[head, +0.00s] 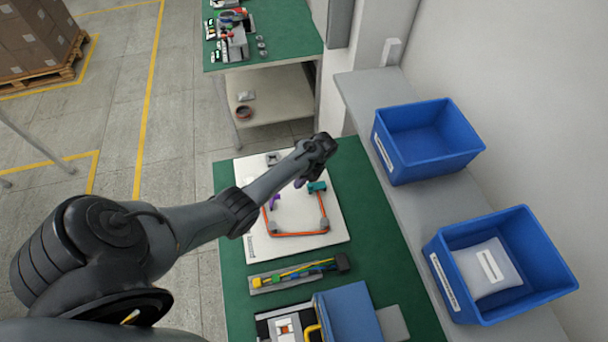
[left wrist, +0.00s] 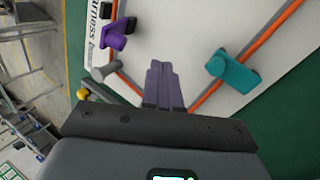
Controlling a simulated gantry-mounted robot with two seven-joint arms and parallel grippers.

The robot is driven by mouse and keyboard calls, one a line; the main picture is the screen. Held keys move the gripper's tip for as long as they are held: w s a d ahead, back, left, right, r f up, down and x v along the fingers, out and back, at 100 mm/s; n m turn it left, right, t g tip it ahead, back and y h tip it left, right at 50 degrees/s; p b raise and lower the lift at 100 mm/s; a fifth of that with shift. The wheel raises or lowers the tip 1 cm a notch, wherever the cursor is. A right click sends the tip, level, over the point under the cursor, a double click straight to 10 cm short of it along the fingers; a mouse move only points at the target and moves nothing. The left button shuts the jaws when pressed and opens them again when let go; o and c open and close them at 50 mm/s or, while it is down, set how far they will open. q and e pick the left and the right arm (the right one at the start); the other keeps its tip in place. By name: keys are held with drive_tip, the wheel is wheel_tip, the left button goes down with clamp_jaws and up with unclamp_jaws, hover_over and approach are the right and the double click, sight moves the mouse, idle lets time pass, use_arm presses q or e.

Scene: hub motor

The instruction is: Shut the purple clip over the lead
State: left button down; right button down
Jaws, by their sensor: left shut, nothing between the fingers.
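The purple clip (left wrist: 117,35) stands on the white board (left wrist: 160,25) at the upper left of the left wrist view. It also shows in the head view (head: 274,201), left of my arm's end. I cannot tell whether its top is open or shut. The orange lead (left wrist: 207,94) runs along the board and past a teal clip (left wrist: 232,67). My left gripper (left wrist: 163,68) is shut and empty, its fingers over the board between the two clips, apart from both. In the head view my left forearm hides part of the board. My right gripper is not in view.
The board lies on a green-topped bench (head: 390,255). A narrow tray with coloured wires (head: 298,274) and a blue case (head: 350,312) lie nearer. Blue bins (head: 425,140) (head: 500,262) stand on a grey shelf at the right. A grey post (left wrist: 104,72) stands near the purple clip.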

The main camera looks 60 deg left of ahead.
use_arm(q)
drive_tip(key=x, duration=0.3)
drive_tip(key=shift+s+f, duration=0.1)
drive_tip(key=shift+f, duration=0.05)
drive_tip(key=shift+s+a+r+p, duration=0.1)
drive_tip(key=shift+s+r+p, duration=0.05)
drive_tip(key=shift+s+p, duration=0.35)
drive_tip(key=shift+s+a+r+p, duration=0.15)
drive_tip(key=shift+s+p, duration=0.15)
drive_tip(key=shift+s, duration=0.25)
drive_tip(key=shift+s+a+p, duration=0.1)
drive_tip(key=shift+s+p, duration=0.3)
drive_tip(key=shift+s, duration=0.45)
drive_tip(key=shift+r, duration=0.1)
